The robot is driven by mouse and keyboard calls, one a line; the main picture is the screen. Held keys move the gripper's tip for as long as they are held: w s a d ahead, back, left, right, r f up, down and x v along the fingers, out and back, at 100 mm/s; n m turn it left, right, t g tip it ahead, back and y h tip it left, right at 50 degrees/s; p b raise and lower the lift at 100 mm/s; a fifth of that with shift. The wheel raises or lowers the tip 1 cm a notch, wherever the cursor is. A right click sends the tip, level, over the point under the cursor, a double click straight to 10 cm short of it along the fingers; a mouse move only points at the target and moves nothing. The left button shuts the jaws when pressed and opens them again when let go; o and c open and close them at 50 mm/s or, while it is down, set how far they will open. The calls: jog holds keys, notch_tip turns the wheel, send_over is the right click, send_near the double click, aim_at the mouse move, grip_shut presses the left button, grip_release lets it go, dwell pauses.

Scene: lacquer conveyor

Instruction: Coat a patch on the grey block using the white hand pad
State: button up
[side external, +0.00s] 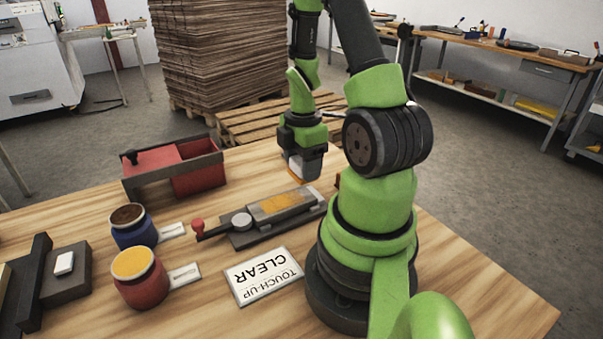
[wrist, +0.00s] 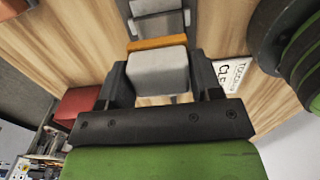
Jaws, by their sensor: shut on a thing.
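My gripper (side external: 303,160) is shut on the white hand pad (wrist: 158,70), gripping it by its sides. An amber layer shows along the pad's far edge in the wrist view and at its lower edge in the side view. The pad (side external: 302,168) is above the table, behind the grey block (side external: 310,198). The block lies in a dark clamp fixture (side external: 240,237) with a red-knobbed lever, and an amber patch covers much of its top. Pad and block look apart. In the wrist view, grey parts of the fixture area show beyond the pad.
A red jar (side external: 142,292) with amber contents and a blue jar (side external: 127,236) with dark brown contents stand at left. A "TOUCH-UP CLEAR" card (side external: 243,292) lies in front of the fixture. A red open box (side external: 199,181) stands behind; a dark stand (side external: 67,284) is far left.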

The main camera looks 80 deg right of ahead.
jog(key=shift+r, duration=1.9)
jog(key=w+a+r+m, duration=0.2)
jog(key=w+a+m, duration=0.2)
jog(key=w+a, duration=0.2)
jog(key=w+a+r+m, duration=0.3)
jog(key=w+a+m, duration=0.2)
jog(key=a, duration=0.6)
jog(key=shift+w+a, duration=0.25)
jog(key=shift+w, duration=1)
jog(key=shift+r, duration=0.1)
